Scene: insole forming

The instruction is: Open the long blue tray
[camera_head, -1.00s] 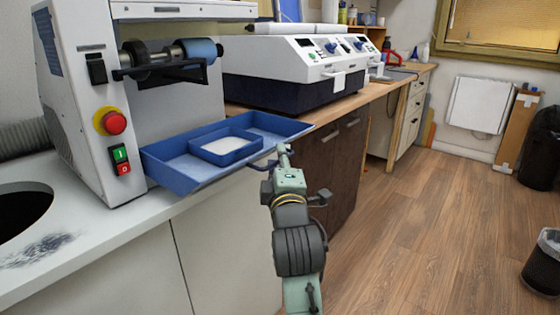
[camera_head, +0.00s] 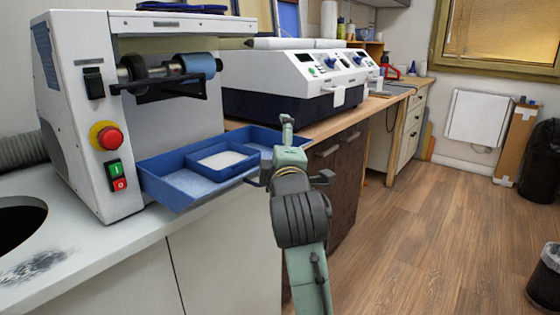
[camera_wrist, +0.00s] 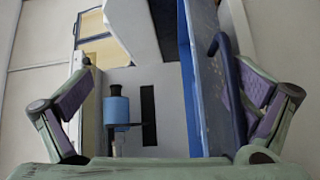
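The long blue tray (camera_head: 166,187) sticks out from the front of the white machine, over the counter's edge. In the wrist view, its blue wall (camera_wrist: 207,95) runs lengthwise between my fingers, with a dark blue curved handle (camera_wrist: 226,75) on its right side. My gripper (camera_head: 287,130) is at the tray's right front part and hides some of it. In the wrist view, my gripper (camera_wrist: 162,85) has its two fingers wide apart. The handle is close to the right finger; I cannot tell whether they touch. The left finger is well clear of the tray.
A smaller blue box (camera_head: 222,161) with a pale inside sits in the tray. The white machine (camera_head: 84,100) has a blue roller (camera_head: 198,66) above the tray. A white and dark blue unit (camera_head: 285,80) stands behind. The wooden floor (camera_head: 430,230) at right is clear.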

